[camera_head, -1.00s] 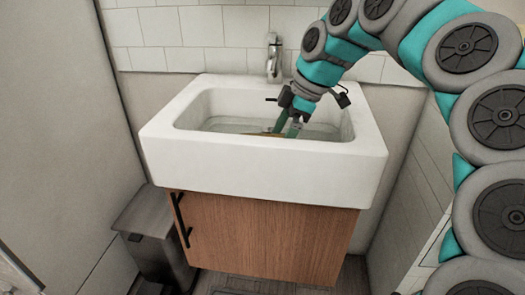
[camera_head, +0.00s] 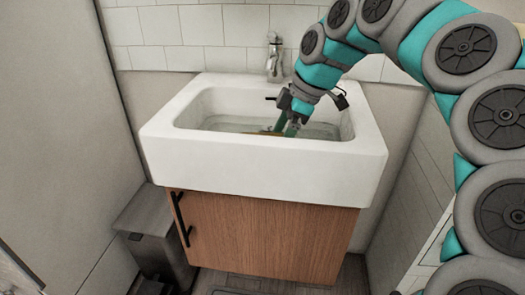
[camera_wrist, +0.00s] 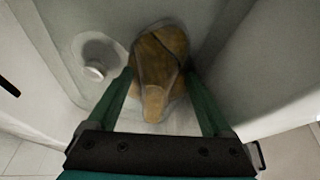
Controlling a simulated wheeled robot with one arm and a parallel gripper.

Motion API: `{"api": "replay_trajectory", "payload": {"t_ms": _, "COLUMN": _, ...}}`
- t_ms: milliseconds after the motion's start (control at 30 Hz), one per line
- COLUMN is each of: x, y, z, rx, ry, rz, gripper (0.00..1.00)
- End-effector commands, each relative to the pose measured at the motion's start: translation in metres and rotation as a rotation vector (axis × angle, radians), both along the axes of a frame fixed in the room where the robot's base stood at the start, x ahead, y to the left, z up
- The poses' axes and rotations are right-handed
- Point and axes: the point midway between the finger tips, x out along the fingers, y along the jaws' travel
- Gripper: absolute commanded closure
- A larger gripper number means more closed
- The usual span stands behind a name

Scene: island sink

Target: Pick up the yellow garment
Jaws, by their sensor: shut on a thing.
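The yellow garment (camera_wrist: 160,60) lies crumpled in the basin of the white sink (camera_head: 262,165). In the wrist view it sits between the two green fingers of my gripper (camera_wrist: 158,80), which is shut on it. In the head view my gripper (camera_head: 286,128) reaches down into the basin, and only a thin orange-yellow strip of the garment shows beside the fingers. The front wall of the sink hides the rest of it.
A chrome faucet (camera_head: 274,58) stands at the back of the sink, close to my arm. A round drain plug (camera_wrist: 95,70) lies left of the garment. A wooden cabinet (camera_head: 262,232) is below, and a grey bin (camera_head: 150,230) stands on the left. A wall is close on the right.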

Motion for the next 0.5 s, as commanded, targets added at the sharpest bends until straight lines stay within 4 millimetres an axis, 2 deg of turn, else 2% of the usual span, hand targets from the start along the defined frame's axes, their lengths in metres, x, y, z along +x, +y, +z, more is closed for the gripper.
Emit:
{"api": "replay_trajectory", "payload": {"t_ms": 33, "x": 0.0000, "y": 0.0001, "z": 0.0001, "rx": 0.000, "ry": 0.000, "rz": 0.000, "gripper": 0.81}}
{"api": "replay_trajectory", "payload": {"t_ms": 200, "x": 0.0000, "y": 0.0001, "z": 0.0001, "rx": 0.000, "ry": 0.000, "rz": 0.000, "gripper": 1.00}}
{"api": "replay_trajectory", "payload": {"t_ms": 500, "x": 0.0002, "y": 0.0000, "z": 0.0010, "rx": 0.000, "ry": -0.001, "rz": 0.000, "gripper": 1.00}}
